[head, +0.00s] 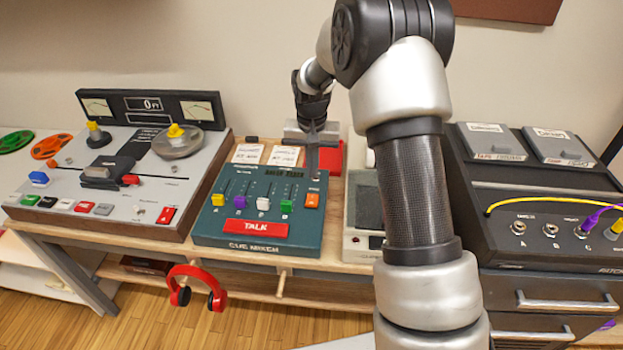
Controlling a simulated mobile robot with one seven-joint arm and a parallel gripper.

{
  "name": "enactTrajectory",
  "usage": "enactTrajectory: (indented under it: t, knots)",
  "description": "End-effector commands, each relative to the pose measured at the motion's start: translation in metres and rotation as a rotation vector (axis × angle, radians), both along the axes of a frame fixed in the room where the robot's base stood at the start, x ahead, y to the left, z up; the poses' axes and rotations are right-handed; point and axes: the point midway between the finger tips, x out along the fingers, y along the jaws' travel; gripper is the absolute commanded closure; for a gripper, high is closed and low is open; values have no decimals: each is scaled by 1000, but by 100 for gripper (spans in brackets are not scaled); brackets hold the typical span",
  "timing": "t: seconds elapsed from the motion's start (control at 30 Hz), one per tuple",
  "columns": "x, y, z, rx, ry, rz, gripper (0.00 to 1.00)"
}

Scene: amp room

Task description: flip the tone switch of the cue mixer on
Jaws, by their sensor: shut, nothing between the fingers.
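The cue mixer (212,228) is a teal box with a sloped face on the wooden bench, left of my arm. It carries a row of coloured sliders, a red TALK bar (255,229) and an orange knob (312,200) at the right. My gripper (313,171) is shut and empty and points down at the mixer's upper right corner. A small pale switch (316,179) shows right at the fingertips, above the orange knob. I cannot tell whether the fingers touch it or which way it is tilted.
A grey tape machine (150,190) stands close on the left. A pale unit (362,245) is close on the right, partly behind my arm. A dark patch bay (550,255) with cables is farther right. Red headphones (197,285) hang below the bench's front edge.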

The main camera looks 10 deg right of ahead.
Motion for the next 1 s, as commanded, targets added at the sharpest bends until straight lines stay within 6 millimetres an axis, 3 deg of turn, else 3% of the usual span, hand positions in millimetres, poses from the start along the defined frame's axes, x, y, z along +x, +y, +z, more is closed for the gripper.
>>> enactTrajectory:
  t: [0.1, 0.3, 0.83, 0.93, 1.0]
  knots:
    - [4, -1, 28, 1, -4, -1, 100]
    - [7, -2, 56, 0, -2, -1, 100]
    - [6, -2, 69, 0, -5, 2, 100]
    - [-4, -2, 89, -4, -24, 18, 100]
    - [-19, -1, 114, -7, -47, 35, 100]
